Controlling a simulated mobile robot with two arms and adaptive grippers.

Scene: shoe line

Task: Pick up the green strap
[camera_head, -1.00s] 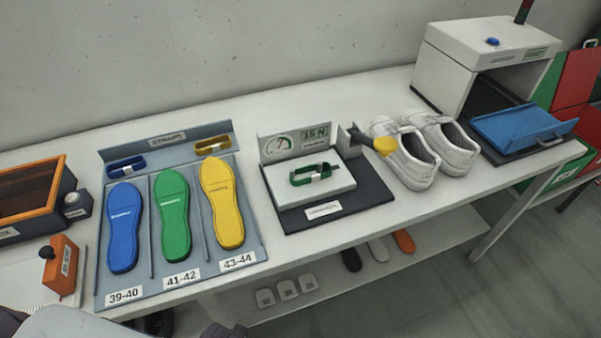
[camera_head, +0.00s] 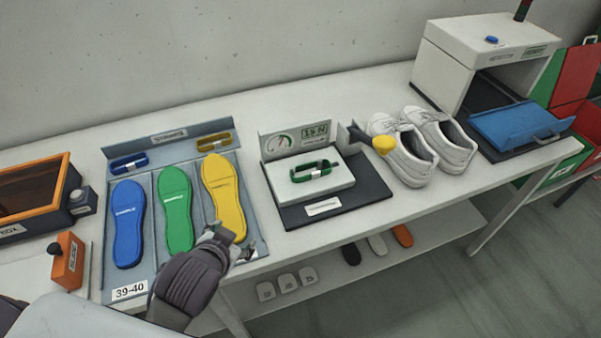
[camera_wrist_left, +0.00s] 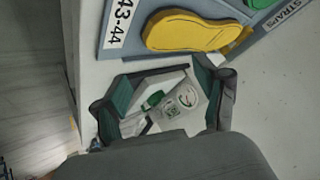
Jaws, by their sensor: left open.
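The green strap (camera_head: 314,171) is a small loop with a pale buckle. It lies on the white block of the tester (camera_head: 322,183), in front of the gauge panel. My left gripper (camera_head: 232,238) is open and empty, over the front edge of the insole tray, to the left of and nearer than the strap. In the left wrist view the strap (camera_wrist_left: 153,99) shows between my open fingers (camera_wrist_left: 160,82), some distance beyond them. My right gripper is not in view.
Blue, green and yellow insoles (camera_head: 224,196) lie in the tray, with blue and yellow straps (camera_head: 213,141) behind them. An orange block (camera_head: 68,260) stands left.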

